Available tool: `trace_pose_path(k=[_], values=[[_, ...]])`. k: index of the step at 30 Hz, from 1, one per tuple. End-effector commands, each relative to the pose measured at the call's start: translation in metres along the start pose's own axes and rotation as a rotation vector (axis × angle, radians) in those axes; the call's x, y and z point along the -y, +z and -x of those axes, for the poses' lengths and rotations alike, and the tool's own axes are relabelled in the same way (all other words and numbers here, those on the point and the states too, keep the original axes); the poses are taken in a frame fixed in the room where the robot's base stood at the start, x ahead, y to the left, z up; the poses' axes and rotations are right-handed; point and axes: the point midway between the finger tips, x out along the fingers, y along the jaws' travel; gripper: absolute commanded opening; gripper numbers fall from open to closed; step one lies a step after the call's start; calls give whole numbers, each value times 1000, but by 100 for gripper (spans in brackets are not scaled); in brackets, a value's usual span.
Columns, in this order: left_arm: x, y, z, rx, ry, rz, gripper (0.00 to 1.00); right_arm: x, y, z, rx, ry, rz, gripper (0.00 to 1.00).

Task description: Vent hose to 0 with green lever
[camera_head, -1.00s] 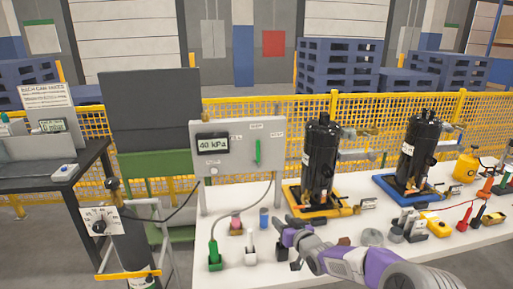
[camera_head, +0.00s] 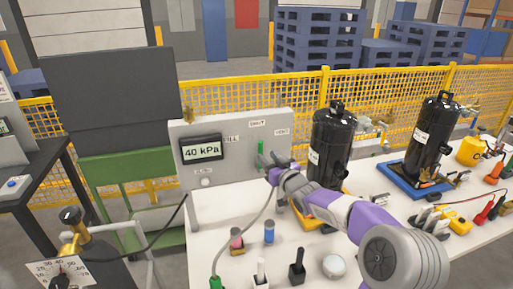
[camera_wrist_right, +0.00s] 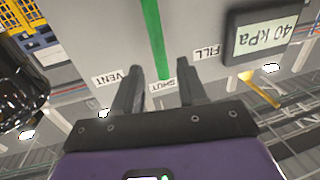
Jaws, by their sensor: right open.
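The green lever (camera_head: 260,148) stands upright on the grey panel (camera_head: 222,170), pointing at the SHUT label. VENT is to its right and FILL to its left. The display (camera_head: 201,149) reads 40 kPa. My right gripper (camera_head: 270,172) is at the panel by the lever's lower part, partly hiding it. In the right wrist view, which shows the panel upside down, the green lever (camera_wrist_right: 152,40) runs between the open fingers (camera_wrist_right: 160,75); I cannot tell whether they touch it. The hose (camera_head: 242,232) hangs from the panel to a green-ended fitting (camera_head: 216,283). My left gripper is not in view.
A black compressor (camera_head: 333,143) stands just right of the panel, close behind my right arm. Another compressor (camera_head: 432,132) stands on a blue tray further right. A dark holder (camera_head: 297,268) and a blue cylinder (camera_head: 269,231) stand on the white table (camera_head: 345,244).

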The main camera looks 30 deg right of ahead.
Motion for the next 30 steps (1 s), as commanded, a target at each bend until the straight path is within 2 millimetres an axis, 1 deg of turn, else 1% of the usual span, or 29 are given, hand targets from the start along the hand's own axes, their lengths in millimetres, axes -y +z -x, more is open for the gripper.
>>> trace_pose_path(k=[1,6,12,16,24,26,30], values=[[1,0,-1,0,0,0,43,1,2,-9,-1,-2,-2,42],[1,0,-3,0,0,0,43,1,2,-34,0,-2,-2,42],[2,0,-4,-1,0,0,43,1,1,-54,-1,-2,-1,42],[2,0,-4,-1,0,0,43,1,1,-59,1,-1,-1,42],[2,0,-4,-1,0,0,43,1,0,-60,0,-1,-1,42],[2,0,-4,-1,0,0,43,1,0,-60,0,-1,-1,34],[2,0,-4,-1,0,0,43,1,0,-60,0,-1,-1,12]])
